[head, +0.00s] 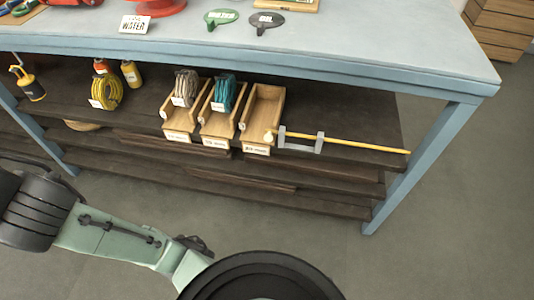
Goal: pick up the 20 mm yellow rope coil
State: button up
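A yellow rope coil (108,91) with a small pale tag sits on the dark shelf under the blue table, left of the wooden bins. The tag's writing is too small to read, so its size cannot be confirmed. A grey coil (185,86) is in the left wooden bin and a teal coil (224,92) is in the middle one. The right wooden bin (265,105) looks empty. My arm crosses the lower left, well in front of the shelf and apart from the coils. My gripper's fingers do not show.
The blue tabletop (350,40) overhangs the shelf. A yellow rod (360,146) on a grey stand (300,140) lies at the shelf's right. Yellow bottle-like items (131,74) stand close to the yellow coil. A table leg (420,165) is at right; the floor in front is bare.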

aim_at(100, 82)
jog(key=k+j, duration=0.1)
jog(key=j, duration=1.55)
jog(key=k, duration=0.05)
